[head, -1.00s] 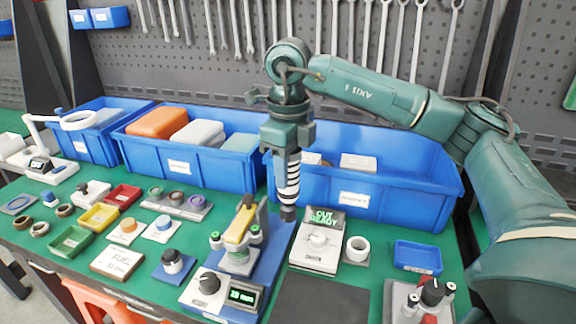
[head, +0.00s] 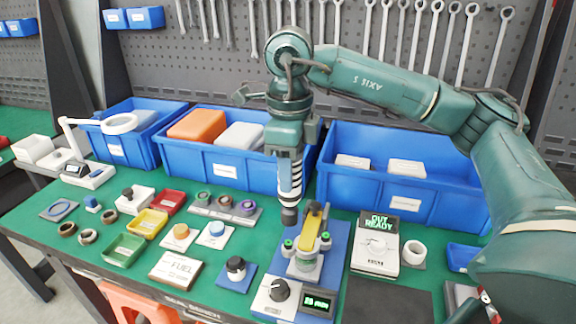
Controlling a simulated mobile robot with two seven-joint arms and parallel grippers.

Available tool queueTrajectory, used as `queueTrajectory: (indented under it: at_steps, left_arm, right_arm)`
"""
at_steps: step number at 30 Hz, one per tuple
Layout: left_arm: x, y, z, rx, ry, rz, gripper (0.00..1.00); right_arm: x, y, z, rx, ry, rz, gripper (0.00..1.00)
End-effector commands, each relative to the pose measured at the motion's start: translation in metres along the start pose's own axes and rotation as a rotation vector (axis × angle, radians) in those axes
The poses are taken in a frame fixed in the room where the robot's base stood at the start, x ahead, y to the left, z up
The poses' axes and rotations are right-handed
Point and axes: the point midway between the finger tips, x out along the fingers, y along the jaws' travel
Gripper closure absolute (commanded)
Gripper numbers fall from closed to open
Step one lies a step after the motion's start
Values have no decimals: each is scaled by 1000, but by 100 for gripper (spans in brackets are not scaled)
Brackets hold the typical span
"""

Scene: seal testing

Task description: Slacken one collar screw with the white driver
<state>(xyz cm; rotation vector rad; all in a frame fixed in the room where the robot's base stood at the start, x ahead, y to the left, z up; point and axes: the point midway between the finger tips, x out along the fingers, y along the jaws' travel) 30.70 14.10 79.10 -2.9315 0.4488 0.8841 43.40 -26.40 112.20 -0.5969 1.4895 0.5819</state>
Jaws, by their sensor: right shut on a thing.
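My right gripper (head: 291,152) points straight down above the bench and is shut on an upright driver with white and black bands (head: 289,180). The driver's dark lower end (head: 289,215) hangs just behind and left of a blue-based test fixture (head: 335,262). The fixture carries a yellow lever (head: 311,230) and green-topped knobs (head: 288,244) around a clear and grey round part (head: 304,262). I cannot make out a collar screw, or whether the driver touches anything. My left gripper is not in view.
Blue bins (head: 225,178) line the back of the green bench. Small trays (head: 125,248) and parts fill the left side. A dark mat (head: 390,305) lies bare at the front.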

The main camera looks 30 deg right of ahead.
Motion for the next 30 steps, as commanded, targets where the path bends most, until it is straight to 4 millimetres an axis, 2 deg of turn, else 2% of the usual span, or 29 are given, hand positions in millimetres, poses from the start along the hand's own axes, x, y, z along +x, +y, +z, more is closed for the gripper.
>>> queueTrajectory:
  at_steps: [8,22,30]
  left_arm:
    - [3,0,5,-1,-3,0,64]
    - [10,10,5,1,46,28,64]
    - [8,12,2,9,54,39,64]
  right_arm:
    - [5,1,0,-7,-2,-1,92]
    - [45,1,0,-5,-3,-1,92]
    - [48,1,0,-5,-2,-1,92]
